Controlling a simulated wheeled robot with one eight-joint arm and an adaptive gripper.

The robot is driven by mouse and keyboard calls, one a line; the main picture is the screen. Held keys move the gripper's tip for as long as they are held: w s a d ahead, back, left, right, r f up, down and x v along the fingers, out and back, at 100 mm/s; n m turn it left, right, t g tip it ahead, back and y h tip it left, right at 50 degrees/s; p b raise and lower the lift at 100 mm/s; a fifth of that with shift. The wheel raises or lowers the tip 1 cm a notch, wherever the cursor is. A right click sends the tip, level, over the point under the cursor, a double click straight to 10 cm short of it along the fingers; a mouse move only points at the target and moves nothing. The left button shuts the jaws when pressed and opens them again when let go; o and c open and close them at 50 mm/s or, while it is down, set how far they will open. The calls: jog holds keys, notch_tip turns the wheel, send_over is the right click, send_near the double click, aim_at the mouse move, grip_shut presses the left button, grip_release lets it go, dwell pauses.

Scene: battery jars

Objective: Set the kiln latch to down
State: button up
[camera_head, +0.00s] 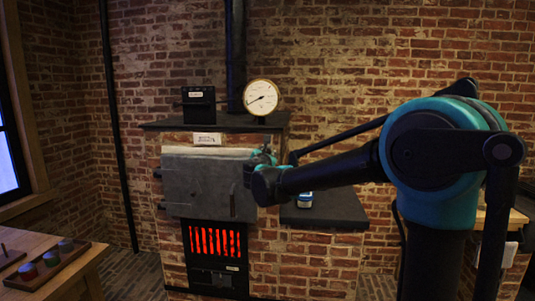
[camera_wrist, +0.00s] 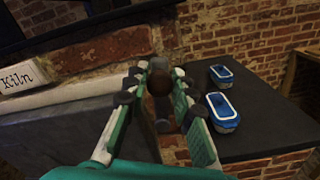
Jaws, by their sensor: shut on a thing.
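The kiln has a grey door (camera_head: 205,185) on its brick front, with a red glowing grate (camera_head: 215,241) below. My gripper (camera_head: 262,158) is at the door's upper right edge. A white "Kiln" label (camera_wrist: 18,77) is at the left in the wrist view.
A dark ledge (camera_head: 335,213) right of the door holds blue-lidded containers (camera_wrist: 223,111). A dial gauge (camera_head: 260,97) and a black box (camera_head: 198,105) stand on the kiln top. A wooden table with a tray of small jars (camera_head: 51,259) is at lower left.

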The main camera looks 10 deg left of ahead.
jog(key=shift+a, duration=0.15)
grip_shut()
jog(key=a+f+n, duration=0.1)
jog(key=a+n, duration=0.1)
jog(key=n, duration=0.2)
jog(key=a+f+n, duration=0.1)
jog(key=a+n, duration=0.2)
jog(key=n, duration=0.1)
jog(key=a+f+n, duration=0.1)
jog(key=a+n, duration=0.2)
jog(key=n, duration=0.1)
jog(key=shift+w+a+f, duration=0.1)
jog(key=shift+a+f, duration=0.05)
jog(key=f+n, duration=0.1)
jog(key=a+n, duration=0.1)
jog(key=n, duration=0.1)
jog(key=shift+f, duration=0.4)
jog(key=f+n, duration=0.2)
jog(key=n, duration=0.1)
jog(key=shift+a+f, duration=0.1)
jog(key=shift+a, duration=0.2)
jog(key=shift+f+n, duration=0.7)
jog(key=shift+n, duration=0.3)
